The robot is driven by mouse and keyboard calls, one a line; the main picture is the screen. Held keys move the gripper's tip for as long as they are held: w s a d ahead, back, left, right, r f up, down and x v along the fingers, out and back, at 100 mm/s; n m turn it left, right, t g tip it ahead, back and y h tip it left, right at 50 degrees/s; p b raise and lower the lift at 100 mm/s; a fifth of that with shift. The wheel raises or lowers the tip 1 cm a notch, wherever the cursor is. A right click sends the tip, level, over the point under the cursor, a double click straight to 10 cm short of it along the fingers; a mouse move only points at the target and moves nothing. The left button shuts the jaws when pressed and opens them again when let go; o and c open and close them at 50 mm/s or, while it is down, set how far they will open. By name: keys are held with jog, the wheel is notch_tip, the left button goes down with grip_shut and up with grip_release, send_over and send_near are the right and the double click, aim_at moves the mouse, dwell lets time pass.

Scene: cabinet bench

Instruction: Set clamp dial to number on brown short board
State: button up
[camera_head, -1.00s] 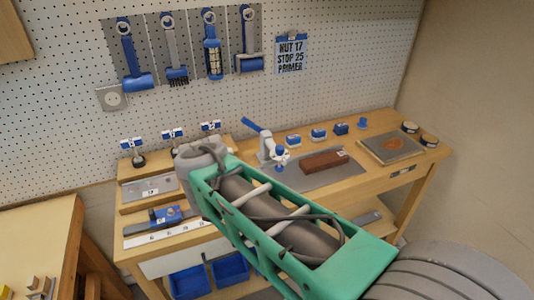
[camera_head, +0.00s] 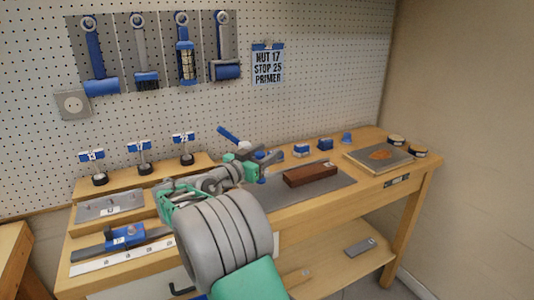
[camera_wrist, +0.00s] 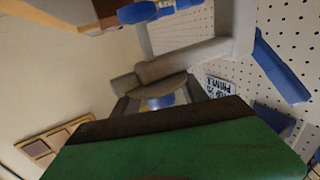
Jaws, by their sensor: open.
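The brown short board (camera_head: 310,175) lies on a grey mat (camera_head: 340,186) on the bench. A small pale label sits at its far right end, too small to read. The clamp, with a blue handle (camera_head: 228,134), stands left of the board, partly hidden by my arm. In the wrist view the clamp's grey body (camera_wrist: 185,62) is close, with a blue handle (camera_wrist: 280,68) at right. A blue knob (camera_wrist: 160,102) shows between the fingers of my open gripper (camera_wrist: 160,106). I cannot tell if they touch it, and no dial number is readable.
A wall sign (camera_head: 268,65) reads NUT 17, STOP 25, PRIMER. Small blue blocks (camera_head: 301,150) stand behind the mat. A framed panel (camera_head: 378,157) and round tins (camera_head: 417,152) are at right. Several tools hang on the pegboard. A blue-fitted rail (camera_head: 122,236) lies at left.

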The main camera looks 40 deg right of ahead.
jog(key=shift+d, duration=0.15)
grip_shut()
dwell(0.4)
